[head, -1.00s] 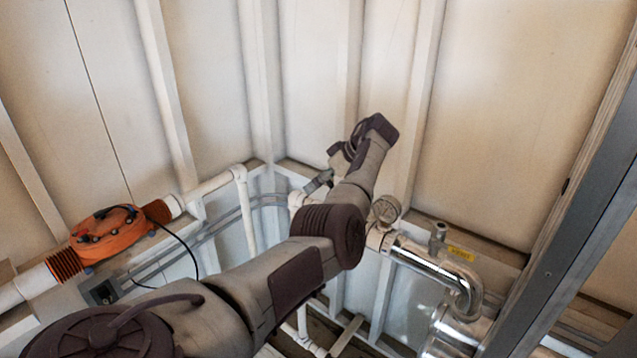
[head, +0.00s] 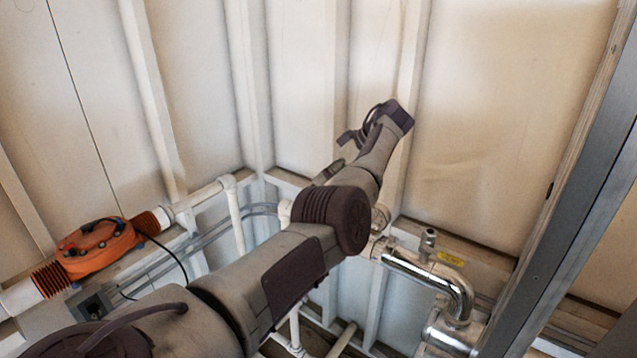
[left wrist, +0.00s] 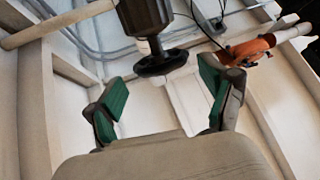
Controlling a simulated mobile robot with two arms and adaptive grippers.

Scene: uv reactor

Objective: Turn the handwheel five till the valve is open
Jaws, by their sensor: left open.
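In the left wrist view a black round handwheel (left wrist: 160,62) sits at the end of a dark ribbed body, above and beyond my fingers. I cannot read any number on it. My left gripper (left wrist: 163,96) is open and empty, its green-padded fingers apart on either side of the picture below the wheel, not touching it. In the head view my left gripper (head: 338,155) shows small beyond my forearm, in front of the wall. The handwheel is not clearly visible there; my arm covers part of the pipework. My right gripper is not in view.
An orange unit (head: 98,249) on a white pipe stands at the left; it also shows in the left wrist view (left wrist: 248,50). A shiny metal pipe (head: 430,268) bends down at the right. A steel post (head: 560,200) runs along the right side. The upper wall is clear.

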